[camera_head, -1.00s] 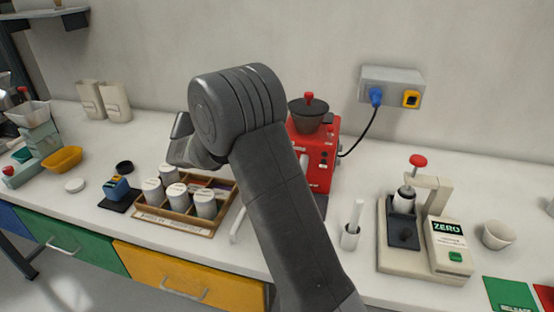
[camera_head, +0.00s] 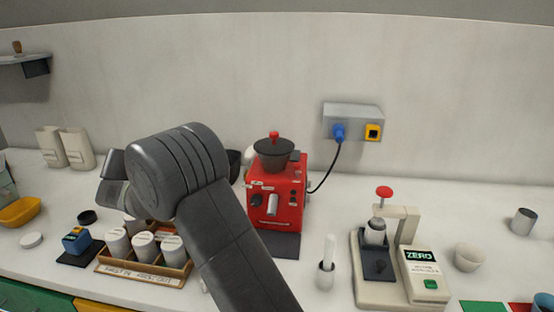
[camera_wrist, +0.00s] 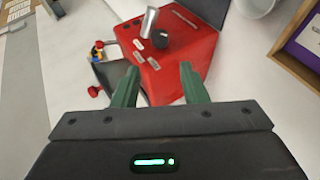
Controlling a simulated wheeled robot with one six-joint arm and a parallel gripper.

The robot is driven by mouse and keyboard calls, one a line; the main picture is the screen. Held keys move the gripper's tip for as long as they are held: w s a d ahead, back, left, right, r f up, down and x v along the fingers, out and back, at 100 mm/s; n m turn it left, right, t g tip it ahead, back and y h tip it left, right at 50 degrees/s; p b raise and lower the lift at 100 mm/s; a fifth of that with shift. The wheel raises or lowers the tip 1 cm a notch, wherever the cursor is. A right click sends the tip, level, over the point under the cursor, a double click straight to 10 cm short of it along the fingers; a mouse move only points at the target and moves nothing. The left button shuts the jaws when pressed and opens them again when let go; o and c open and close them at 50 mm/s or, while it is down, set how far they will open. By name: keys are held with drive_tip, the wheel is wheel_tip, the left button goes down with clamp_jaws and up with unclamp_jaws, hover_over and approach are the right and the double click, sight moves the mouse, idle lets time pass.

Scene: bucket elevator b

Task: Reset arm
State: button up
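My gripper (camera_wrist: 157,85) shows in the wrist view with its two green fingers apart and nothing between them. It is above the counter, with the red machine (camera_wrist: 180,55) beyond the fingertips. In the head view my arm crosses the left middle and its end is hidden behind a thick grey joint. The red machine (camera_head: 277,203) stands upright on the counter right of my arm, with a dark hopper (camera_head: 273,153) and red knob on top.
A wooden tray (camera_head: 140,274) with several white canisters is left of my arm. A beige ZERO press (camera_head: 424,281), a white cup (camera_head: 469,257) and a small holder (camera_head: 326,274) stand to the right. A blue plug and cable (camera_head: 338,133) run from the wall box.

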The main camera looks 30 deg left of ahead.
sight(256, 200)
drive_tip(key=p+x, duration=0.1)
drive_tip(key=x, duration=1.2)
drive_tip(key=shift+w+d+f, duration=0.1)
